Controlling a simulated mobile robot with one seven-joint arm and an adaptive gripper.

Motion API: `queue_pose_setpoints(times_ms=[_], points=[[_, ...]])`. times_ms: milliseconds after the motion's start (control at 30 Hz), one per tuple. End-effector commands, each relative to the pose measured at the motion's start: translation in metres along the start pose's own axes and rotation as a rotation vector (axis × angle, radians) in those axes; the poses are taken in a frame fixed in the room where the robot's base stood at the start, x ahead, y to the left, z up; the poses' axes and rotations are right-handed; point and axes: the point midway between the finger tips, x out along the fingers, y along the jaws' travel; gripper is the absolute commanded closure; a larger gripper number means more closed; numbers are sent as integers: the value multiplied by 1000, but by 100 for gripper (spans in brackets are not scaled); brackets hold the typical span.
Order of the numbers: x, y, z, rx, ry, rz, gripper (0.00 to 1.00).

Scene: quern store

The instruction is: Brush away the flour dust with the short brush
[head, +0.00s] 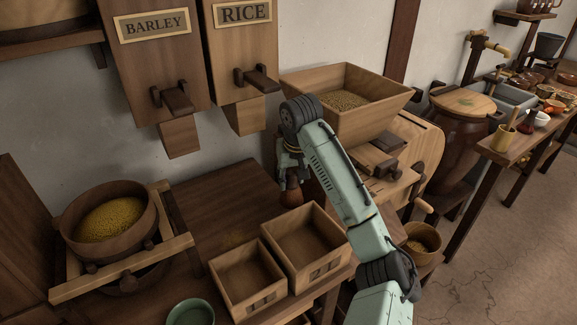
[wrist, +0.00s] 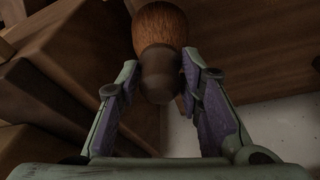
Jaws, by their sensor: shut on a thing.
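My gripper (head: 290,178) is above the dark wooden table, behind the two open boxes. It is shut on the short brush (head: 291,197), which hangs below it. In the wrist view the brush (wrist: 158,75) has a dark rounded handle between the two fingers (wrist: 160,100) and brown bristles beyond them. A faint yellowish patch, perhaps the flour dust (head: 235,240), shows on the table to the left of the brush, just behind the boxes. The brush is apart from that patch. Whether the bristles touch the tabletop I cannot tell.
Two open wooden boxes (head: 262,287) (head: 325,258) stand at the table's front. A sieve of yellow grain (head: 152,215) sits on a frame at left, a green bowl (head: 190,312) in front. A wooden hopper (head: 300,82) stands behind my arm. The tabletop (head: 215,200) between is clear.

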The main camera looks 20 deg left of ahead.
Motion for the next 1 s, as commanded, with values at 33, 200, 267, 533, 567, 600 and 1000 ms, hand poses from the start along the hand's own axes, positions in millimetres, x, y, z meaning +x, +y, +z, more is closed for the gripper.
queue_pose_setpoints(times_ms=[33, 200, 267, 533, 567, 600, 1000], points=[[-5, 2, -2, 0, 2, 1, 97], [-18, 7, -7, 2, 1, 2, 97], [-20, 8, -8, 3, 1, 1, 97], [-22, 8, -8, 3, 1, 1, 97], [-22, 8, -8, 3, 1, 1, 97], [-22, 8, -8, 3, 1, 1, 97], [-22, 8, -8, 3, 1, 1, 97]])
